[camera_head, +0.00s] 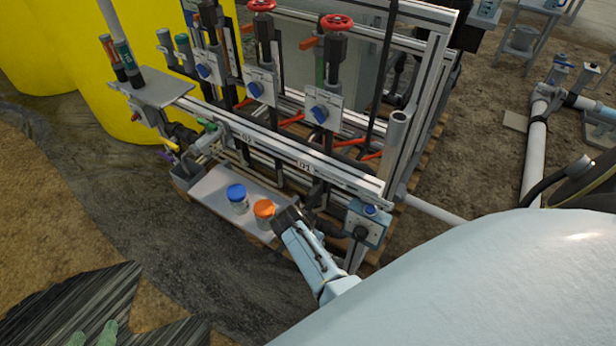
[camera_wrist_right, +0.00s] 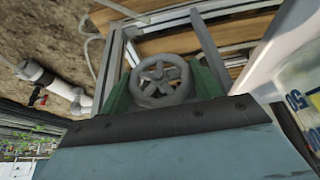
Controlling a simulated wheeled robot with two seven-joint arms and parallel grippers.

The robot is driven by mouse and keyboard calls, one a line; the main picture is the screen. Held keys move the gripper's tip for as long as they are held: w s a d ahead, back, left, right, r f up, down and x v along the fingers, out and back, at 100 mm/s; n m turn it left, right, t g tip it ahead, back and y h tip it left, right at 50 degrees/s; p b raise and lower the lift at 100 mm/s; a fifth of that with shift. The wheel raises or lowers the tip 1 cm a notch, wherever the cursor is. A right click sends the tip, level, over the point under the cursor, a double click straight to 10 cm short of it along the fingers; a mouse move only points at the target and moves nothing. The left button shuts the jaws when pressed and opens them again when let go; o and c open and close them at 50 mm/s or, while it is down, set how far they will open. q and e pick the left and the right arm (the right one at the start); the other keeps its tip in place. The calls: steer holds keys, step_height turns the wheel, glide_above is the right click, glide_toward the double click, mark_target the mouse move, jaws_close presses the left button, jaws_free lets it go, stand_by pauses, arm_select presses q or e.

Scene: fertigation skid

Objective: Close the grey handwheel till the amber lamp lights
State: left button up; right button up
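The grey handwheel (camera_wrist_right: 160,82) shows spoked in the middle of the right wrist view. My right gripper (camera_wrist_right: 163,88) has its green fingers on both sides of the rim, with no clear gap. In the head view my right gripper (camera_head: 286,215) is beside the orange-capped jar and hides the wheel. At the lower left of the head view, two green fingertips of my left gripper (camera_head: 93,334) show apart and empty, far from the skid. I cannot make out an amber lamp or whether one is lit.
An orange-capped jar (camera_head: 264,213) and a blue-capped jar (camera_head: 237,198) stand on a grey shelf (camera_head: 211,192). A box with a blue knob (camera_head: 368,221) is right of my right gripper. Red handwheels (camera_head: 337,22) stand higher on the frame. Bare ground lies in front.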

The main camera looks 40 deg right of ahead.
arm_select(q)
steer(key=shift+s, duration=0.1)
arm_select(e)
steer(key=shift+c, duration=0.8)
steer(key=t+p, duration=0.1)
steer(key=t+y, duration=0.1)
steer(key=t, duration=0.1)
steer(key=m+t+p, duration=0.1)
steer(key=shift+s+d+p, duration=0.1)
steer(key=shift+s+p, duration=0.15)
steer(key=shift+p, duration=0.1)
steer(key=shift+t+y, duration=0.3)
steer(key=shift+t, duration=0.8)
arm_select(q)
steer(key=s+a+f+g+y, duration=0.2)
steer(key=s+a+f+g, duration=0.2)
steer(key=s, duration=0.5)
step_height(320, 180, down, 2)
steer(key=g, duration=0.3)
steer(key=shift+s+a+n, duration=0.15)
steer(key=shift+s+n, duration=0.15)
arm_select(e)
steer(key=shift+m+t+y, duration=0.3)
steer(key=shift+t+y, duration=0.1)
steer(key=shift+f, duration=0.1)
steer(key=o, duration=1)
